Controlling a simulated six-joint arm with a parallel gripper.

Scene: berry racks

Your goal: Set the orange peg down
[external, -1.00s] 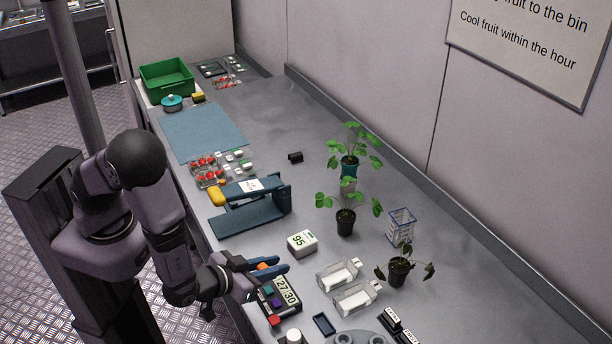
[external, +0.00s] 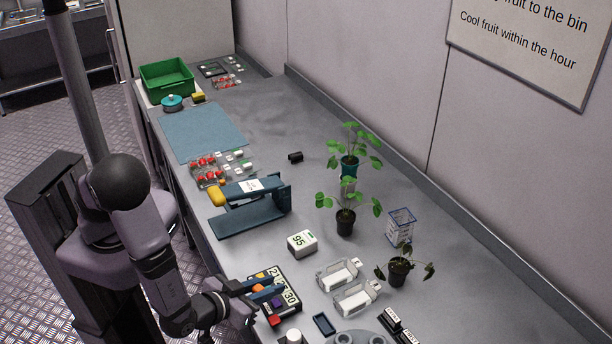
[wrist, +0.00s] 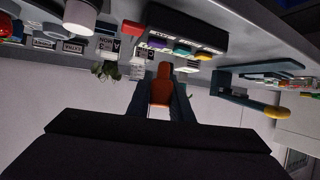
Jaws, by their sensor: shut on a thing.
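My gripper (external: 266,287) is shut on the orange peg (external: 258,288), over the dark rack (external: 292,308) with number labels at the front of the bench. In the wrist view the orange peg (wrist: 161,90) sits between the two blue fingers (wrist: 162,72). The rack (wrist: 190,27) also shows there, with red, purple, teal and yellow-orange pieces along it. A purple piece (external: 277,302) shows beside the fingers in the external view. I cannot tell whether the held peg touches the rack.
A white timer reading 95 (external: 302,243) stands behind the rack. Two clear boxes (external: 340,273) are to its right, and a small blue tray (external: 324,324) is in front of them. A blue stand (external: 250,218) is further back. Potted plants (external: 345,222) stand towards the wall.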

